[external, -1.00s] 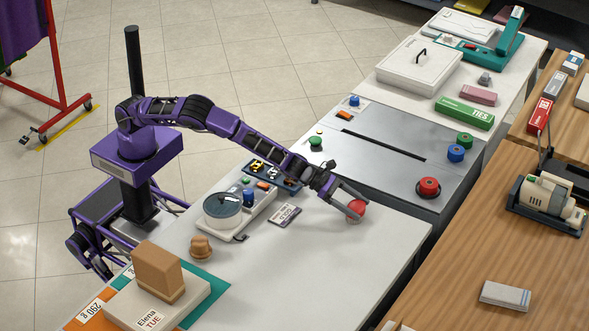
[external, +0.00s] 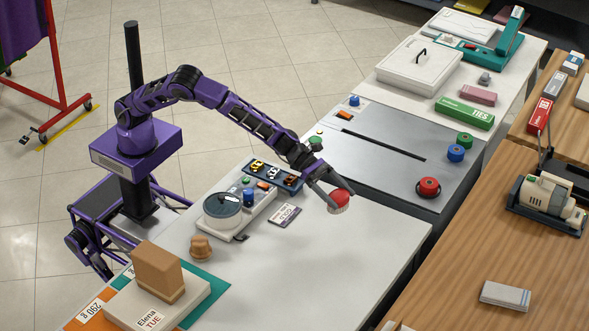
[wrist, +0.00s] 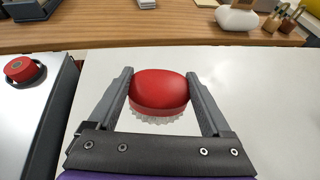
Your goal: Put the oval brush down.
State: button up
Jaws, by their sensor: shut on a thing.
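The oval brush (external: 340,200) has a red rounded back and pale bristles that face down. My gripper (external: 332,194) is shut on it, one finger on each side. In the wrist view the brush (wrist: 159,91) sits between the two fingers (wrist: 159,98), with its bristles showing at the lower edge. The brush is over the white table top (external: 300,265), near the edge by the grey metal panel. It looks slightly raised, but I cannot tell the exact gap beneath the bristles.
The white table is clear in front and to the right of the brush. The metal panel (external: 385,150) with a red button (external: 428,187) is behind.

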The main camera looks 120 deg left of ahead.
jog(key=s+d+m+g+h, duration=0.25)
jog(key=s+d+h, duration=0.2)
jog(key=d, duration=0.45)
jog(key=s+d+m+g+h, duration=0.1)
jog(key=s+d+m+h, duration=0.3)
jog(key=d, duration=0.4)
jog(key=shift+m+y, duration=0.25)
jog(key=shift+y, duration=0.2)
jog(key=f, duration=0.1)
jog(key=s+f, duration=0.1)
jog(key=f, duration=0.2)
jog(key=shift+s+d+f, duration=0.25)
jog(key=shift+d, duration=0.15)
jog(key=shift+f+b, duration=0.3)
jog(key=shift+f, duration=2)
jog(key=shift+f+b, duration=0.2)
jog(key=shift+b, duration=0.1)
jog(key=o, duration=1.2)
jog(key=shift+r+p, duration=0.2)
jog(key=shift+p, duration=0.1)
jog(key=v, duration=1.2)
